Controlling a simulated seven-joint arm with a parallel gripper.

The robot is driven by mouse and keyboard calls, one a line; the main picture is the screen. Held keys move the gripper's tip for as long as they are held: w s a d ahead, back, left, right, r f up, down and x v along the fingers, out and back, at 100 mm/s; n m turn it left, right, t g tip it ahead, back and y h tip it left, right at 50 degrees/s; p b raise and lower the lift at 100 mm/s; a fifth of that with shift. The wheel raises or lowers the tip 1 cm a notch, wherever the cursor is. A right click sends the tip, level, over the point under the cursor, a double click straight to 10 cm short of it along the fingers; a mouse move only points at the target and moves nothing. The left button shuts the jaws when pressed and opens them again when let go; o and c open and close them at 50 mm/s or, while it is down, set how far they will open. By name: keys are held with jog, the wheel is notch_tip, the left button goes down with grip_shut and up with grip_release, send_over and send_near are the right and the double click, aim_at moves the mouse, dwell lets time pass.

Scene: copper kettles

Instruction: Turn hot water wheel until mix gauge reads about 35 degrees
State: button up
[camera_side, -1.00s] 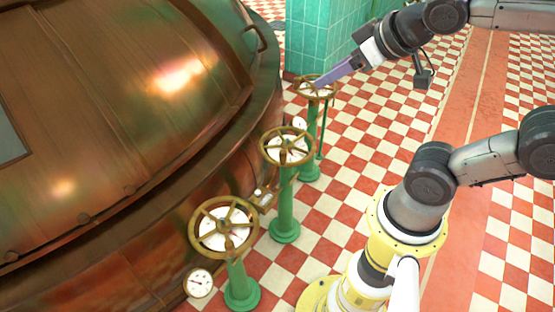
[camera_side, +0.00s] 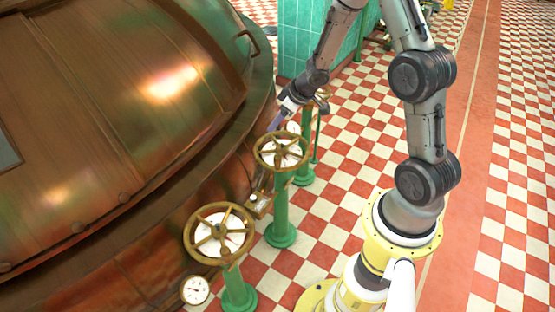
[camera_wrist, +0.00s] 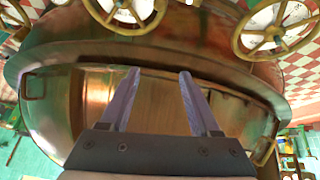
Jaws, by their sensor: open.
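Brass spoked wheels with white discs stand on green posts beside the copper kettle. The near wheel (camera_side: 219,233) and middle wheel (camera_side: 281,151) show clearly; the far wheel (camera_side: 323,101) is mostly hidden behind my wrist. I cannot tell which is the hot water wheel. A round white gauge (camera_side: 195,290) with a reddish needle is beside the near wheel; its numbers are too small to read. My gripper (camera_side: 274,123) is just behind the middle wheel. In the wrist view my gripper (camera_wrist: 157,72) has its purple fingers apart and empty, aimed at the kettle, with two wheels above.
The copper kettle (camera_side: 120,110) fills the left, with its rim close to the wheels. A second small dial (camera_side: 293,127) sits behind the middle wheel. A green tiled pillar (camera_side: 300,40) stands at the back. Checkered floor (camera_side: 350,160) lies open right of the posts.

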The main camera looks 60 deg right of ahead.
jog(key=m+g, duration=0.1)
send_near(279, 157)
notch_tip(279, 157, up, 2)
jog(key=x, duration=1.3)
jog(key=shift+s+f, duration=0.3)
jog(key=shift+f, duration=0.15)
grip_shut()
jog(key=shift+g, duration=0.3)
